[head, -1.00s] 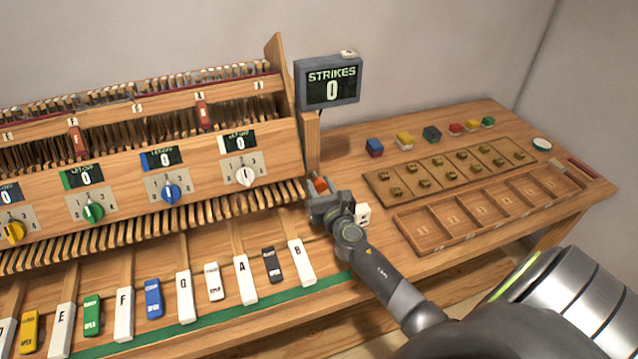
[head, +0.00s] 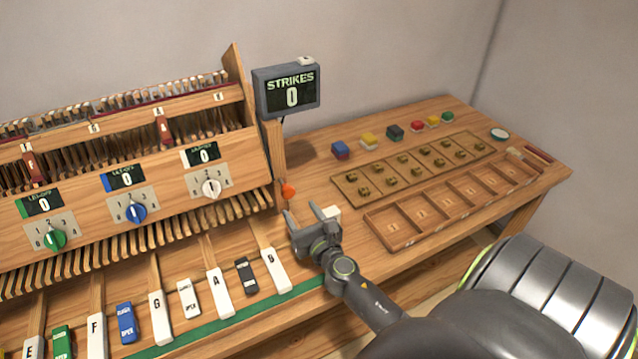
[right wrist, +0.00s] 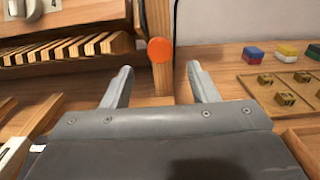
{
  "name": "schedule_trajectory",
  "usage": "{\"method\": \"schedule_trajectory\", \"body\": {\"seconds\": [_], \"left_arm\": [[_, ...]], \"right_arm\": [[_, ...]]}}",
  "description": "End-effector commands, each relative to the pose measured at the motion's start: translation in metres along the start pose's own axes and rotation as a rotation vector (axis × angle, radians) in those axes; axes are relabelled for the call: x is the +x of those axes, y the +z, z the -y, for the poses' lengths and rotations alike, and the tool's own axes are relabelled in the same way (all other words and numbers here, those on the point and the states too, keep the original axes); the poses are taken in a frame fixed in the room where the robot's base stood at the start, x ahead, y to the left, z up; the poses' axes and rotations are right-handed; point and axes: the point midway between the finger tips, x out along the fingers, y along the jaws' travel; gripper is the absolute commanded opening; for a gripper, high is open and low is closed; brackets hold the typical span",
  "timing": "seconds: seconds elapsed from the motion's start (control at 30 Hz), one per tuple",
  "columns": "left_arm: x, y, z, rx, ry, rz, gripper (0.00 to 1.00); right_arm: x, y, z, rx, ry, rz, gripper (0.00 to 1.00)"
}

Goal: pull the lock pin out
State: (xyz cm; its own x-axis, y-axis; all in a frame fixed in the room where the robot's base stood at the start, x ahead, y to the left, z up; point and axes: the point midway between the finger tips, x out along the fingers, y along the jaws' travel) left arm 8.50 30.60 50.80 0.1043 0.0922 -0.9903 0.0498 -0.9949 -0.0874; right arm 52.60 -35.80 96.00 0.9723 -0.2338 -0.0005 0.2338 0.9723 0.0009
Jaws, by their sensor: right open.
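The lock pin shows as a round orange knob (head: 288,190) at the wooden post under the strikes display. In the right wrist view the knob (right wrist: 161,50) appears in front of the post, centred beyond the gap between my fingers. Its shaft is hard to make out, so I cannot tell how deep it sits. My right gripper (head: 306,218) is open and empty, a little in front of and below the knob and apart from it. Both fingers of the right gripper (right wrist: 160,80) point toward the post. My left gripper is not in view.
The strikes display (head: 291,90) reads 0 above the post. Keys with letter labels (head: 220,293) lie left of my gripper. A compartment tray (head: 395,243) and several coloured blocks (head: 340,150) lie to the right.

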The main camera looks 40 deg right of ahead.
Motion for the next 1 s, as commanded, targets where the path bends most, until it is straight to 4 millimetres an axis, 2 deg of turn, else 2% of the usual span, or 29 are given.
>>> {"method": "schedule_trajectory", "body": {"seconds": [0.03, 0.2, 0.43, 0.63, 1.0], "left_arm": [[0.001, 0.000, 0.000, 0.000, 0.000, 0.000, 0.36], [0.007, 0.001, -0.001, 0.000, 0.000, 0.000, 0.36], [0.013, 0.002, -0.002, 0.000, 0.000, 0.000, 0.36], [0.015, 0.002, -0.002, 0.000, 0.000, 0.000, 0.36], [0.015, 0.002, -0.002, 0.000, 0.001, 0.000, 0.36]], "right_arm": [[-0.012, -0.001, 0.000, 0.002, -0.001, -0.002, 0.54], [-0.048, -0.002, 0.000, 0.001, -0.002, -0.002, 0.54], [-0.083, -0.002, 0.000, 0.001, 0.000, -0.001, 0.54], [-0.095, -0.001, 0.000, 0.000, -0.001, 0.000, 0.54], [-0.096, 0.000, 0.000, -0.001, 0.000, 0.000, 0.54]]}}
